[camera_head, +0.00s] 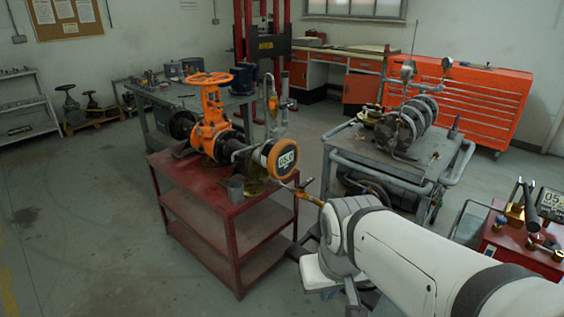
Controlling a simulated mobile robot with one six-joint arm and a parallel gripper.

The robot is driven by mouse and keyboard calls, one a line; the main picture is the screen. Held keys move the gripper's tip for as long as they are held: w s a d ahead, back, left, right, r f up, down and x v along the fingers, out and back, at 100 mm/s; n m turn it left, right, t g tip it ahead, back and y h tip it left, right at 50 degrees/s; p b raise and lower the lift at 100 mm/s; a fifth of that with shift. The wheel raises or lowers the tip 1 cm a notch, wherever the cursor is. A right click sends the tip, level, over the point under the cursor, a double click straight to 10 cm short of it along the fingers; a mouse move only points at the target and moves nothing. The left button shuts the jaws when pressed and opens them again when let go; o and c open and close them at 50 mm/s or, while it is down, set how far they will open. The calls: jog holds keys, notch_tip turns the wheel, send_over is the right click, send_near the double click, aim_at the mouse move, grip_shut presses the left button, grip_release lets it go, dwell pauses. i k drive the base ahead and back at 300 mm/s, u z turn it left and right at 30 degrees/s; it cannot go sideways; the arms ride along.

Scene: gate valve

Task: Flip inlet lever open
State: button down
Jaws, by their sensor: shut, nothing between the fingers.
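The orange gate valve (209,120) stands on the red cart (213,215), with its handwheel on top. A thin yellow-brown lever-like piece (312,200) sticks out below and right of the gauge, ending close to my white arm in the picture. I cannot tell for sure whether it is the inlet lever, or whether it touches my arm. What looks like my gripper (298,250) is a small dark end left of my white wrist, low beside the cart. It appears shut and empty.
A grey trolley (405,172) with a coiled metal assembly stands right of the cart. A red bench unit (520,250) with a display is at the far right. An orange drawer cabinet (470,100) stands behind. The floor left of the cart is clear.

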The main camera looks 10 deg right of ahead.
aim_at(302, 186)
jog(key=i, duration=0.95)
